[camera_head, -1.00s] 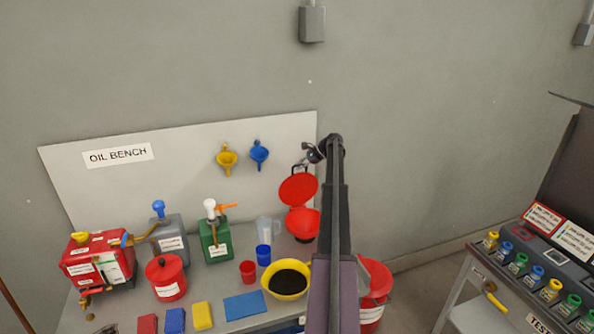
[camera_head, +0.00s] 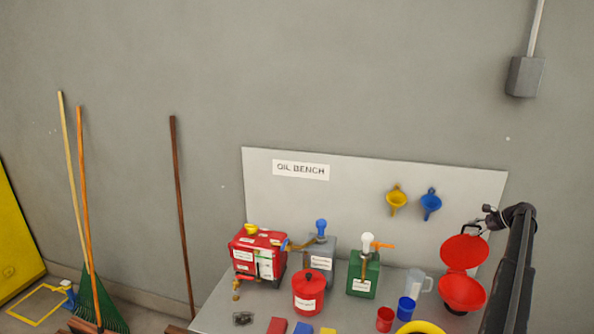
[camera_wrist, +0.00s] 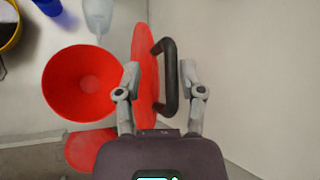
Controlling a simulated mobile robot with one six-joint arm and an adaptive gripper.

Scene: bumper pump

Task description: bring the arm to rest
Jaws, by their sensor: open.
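My gripper (camera_head: 488,214) is at the right end of the oil bench, at the top of an open red lid (camera_head: 464,250). The lid stands up, hinged behind a red funnel-shaped bowl (camera_head: 462,292). In the wrist view my gripper (camera_wrist: 159,72) is open, its two fingers well apart. The lid's black handle (camera_wrist: 171,80) shows between the fingers, with clearance to the right finger. Whether a finger touches the lid I cannot tell. The bowl (camera_wrist: 78,83) shows to the left, open and empty-looking.
The oil bench (camera_head: 215,305) holds a red pump box (camera_head: 258,255), a red pot (camera_head: 309,293), a green can (camera_head: 363,275), cups and a clear jug (camera_head: 418,281). Yellow (camera_head: 397,199) and blue (camera_head: 431,204) funnels hang on the backboard. Rakes (camera_head: 85,200) lean at left.

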